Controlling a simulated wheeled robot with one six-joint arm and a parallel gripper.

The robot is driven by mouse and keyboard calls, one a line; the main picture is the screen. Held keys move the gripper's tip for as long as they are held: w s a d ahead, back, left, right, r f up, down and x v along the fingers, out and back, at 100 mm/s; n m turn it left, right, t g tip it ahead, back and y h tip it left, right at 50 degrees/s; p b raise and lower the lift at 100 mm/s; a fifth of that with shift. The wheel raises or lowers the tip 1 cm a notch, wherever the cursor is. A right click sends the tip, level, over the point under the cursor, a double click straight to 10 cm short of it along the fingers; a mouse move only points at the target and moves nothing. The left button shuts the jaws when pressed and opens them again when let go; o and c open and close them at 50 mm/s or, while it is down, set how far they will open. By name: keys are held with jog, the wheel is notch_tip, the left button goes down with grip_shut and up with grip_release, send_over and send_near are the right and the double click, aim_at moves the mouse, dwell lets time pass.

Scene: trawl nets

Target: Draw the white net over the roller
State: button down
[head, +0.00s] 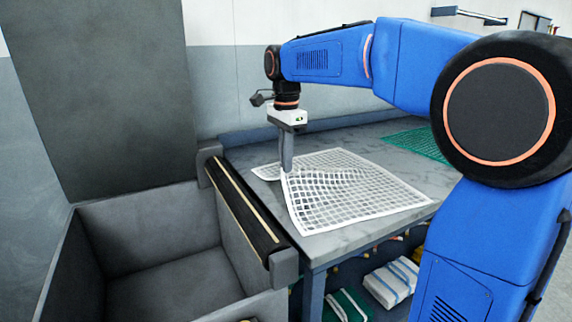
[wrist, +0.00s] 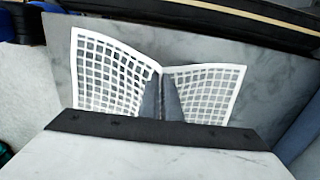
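The white net (head: 365,205) lies on the grey table, with its left edge gathered and rumpled around my gripper (head: 287,168). My gripper points down, its fingers close together on that edge. In the wrist view, the net (wrist: 100,75) spreads to both sides of the fingers (wrist: 161,78), and its white border dips to a notch between them. The pinched bit itself is mostly hidden by the fingers. The black roller (head: 240,205) runs along the table's left end, left of my gripper and apart from the net. It also shows at the top of the wrist view (wrist: 240,22).
A deep grey bin (head: 150,215) stands left of the roller. A green net (head: 420,142) lies at the table's back right. Folded white (head: 392,282) and green (head: 346,305) nets sit under the table. Bare tabletop (head: 262,188) lies between net and roller.

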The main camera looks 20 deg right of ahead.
jog(key=shift+a+f, duration=0.1)
jog(key=shift+f, duration=0.5)
jog(key=shift+s+a, duration=1.15)
jog(key=shift+a, duration=4.65)
jog(key=shift+s+a, duration=1.15)
jog(key=shift+a, duration=4.6)
notch_tip(320, 180, down, 9)
jog(key=c, duration=1.3)
grip_release()
jog(key=shift+o, duration=0.2)
jog(key=o, duration=0.6)
jog(key=shift+r, duration=0.1)
